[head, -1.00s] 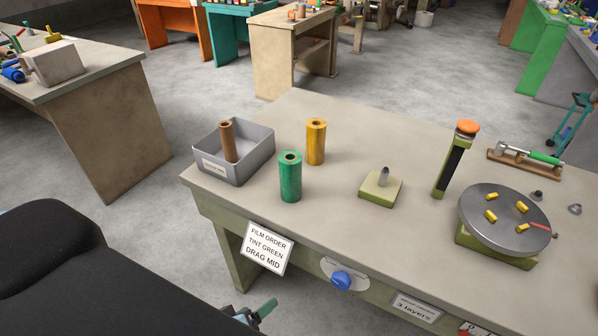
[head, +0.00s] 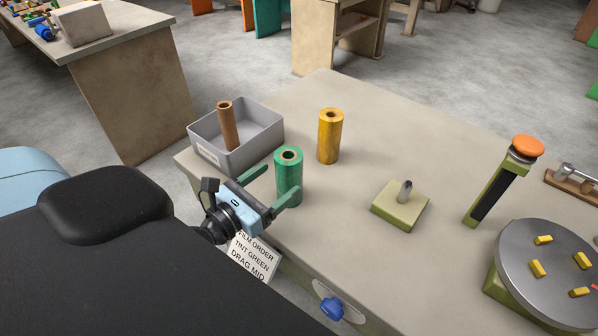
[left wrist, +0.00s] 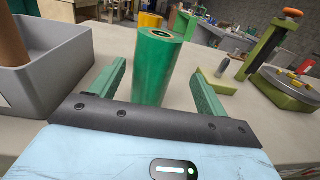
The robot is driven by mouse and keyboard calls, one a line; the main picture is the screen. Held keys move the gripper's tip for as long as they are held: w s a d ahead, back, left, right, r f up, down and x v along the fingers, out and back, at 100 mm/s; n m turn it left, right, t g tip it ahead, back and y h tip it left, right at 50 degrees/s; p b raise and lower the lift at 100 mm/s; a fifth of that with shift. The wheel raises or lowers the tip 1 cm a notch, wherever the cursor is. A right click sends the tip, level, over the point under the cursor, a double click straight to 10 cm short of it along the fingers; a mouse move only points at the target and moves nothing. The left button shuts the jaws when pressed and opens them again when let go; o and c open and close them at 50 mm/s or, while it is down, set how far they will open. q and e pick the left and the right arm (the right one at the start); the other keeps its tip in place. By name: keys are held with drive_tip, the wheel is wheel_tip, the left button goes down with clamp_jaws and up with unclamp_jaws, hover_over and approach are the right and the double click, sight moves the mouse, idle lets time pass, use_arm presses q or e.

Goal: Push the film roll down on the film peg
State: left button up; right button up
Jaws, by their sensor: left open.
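The green film roll (head: 289,178) stands upright on the table near its left front edge. The yellow film roll (head: 330,137) stands upright behind it. The film peg is a short grey post (head: 404,191) on a green square base (head: 396,210), bare, to the right of the rolls. My left gripper (head: 278,185) is open, with its green fingers at either side of the green roll. In the left wrist view the green roll (left wrist: 153,75) stands between the two spread fingers, with gaps showing on both sides. My right gripper is not in view.
A grey bin (head: 206,158) holds a brown roll (head: 228,127) left of the green roll. An orange-topped post (head: 490,190) and a round turntable (head: 548,270) with yellow blocks stand to the right. A sign reading tint green (head: 252,255) hangs at the front edge.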

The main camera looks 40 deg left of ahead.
sight(295, 162)
use_arm(q)
drive_tip(key=shift+s+r, duration=0.1)
drive_tip(key=shift+w, duration=0.4)
drive_tip(key=shift+w+d, duration=0.15)
drive_tip(key=shift+w, duration=0.6)
drive_tip(key=shift+w+p, duration=0.4)
drive_tip(key=shift+w, duration=2.25)
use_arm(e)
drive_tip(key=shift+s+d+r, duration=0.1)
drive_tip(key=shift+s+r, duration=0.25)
use_arm(q)
drive_tip(key=c, duration=1.2)
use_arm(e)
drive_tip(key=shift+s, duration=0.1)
